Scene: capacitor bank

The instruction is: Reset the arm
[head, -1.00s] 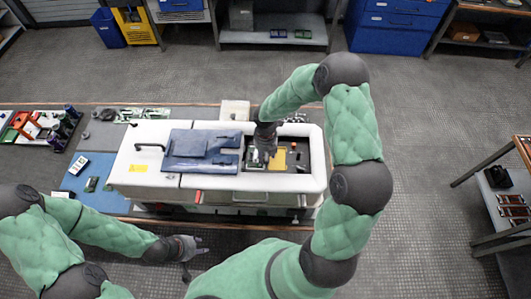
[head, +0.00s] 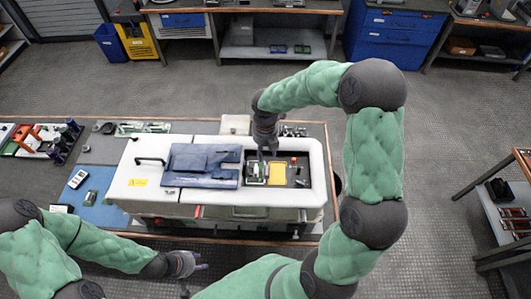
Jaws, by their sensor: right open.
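My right gripper (head: 267,150) points down over the open bay of the white cabinet (head: 312,172), near the back edge of the bay. It is open, and I see nothing held in it. The bay holds a yellow panel (head: 277,174), a green and white part (head: 255,172) and small dark parts. My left gripper (head: 198,263) is low at the front left, in front of the bench edge and apart from the cabinet. Its fingers look spread with nothing between them.
A blue cover (head: 200,165) lies on the cabinet's lid. A blue mat (head: 92,207) with a meter (head: 78,179) is left of it. A tool tray (head: 30,143) sits at the far left. A side bench (head: 510,220) stands at right. The floor between is clear.

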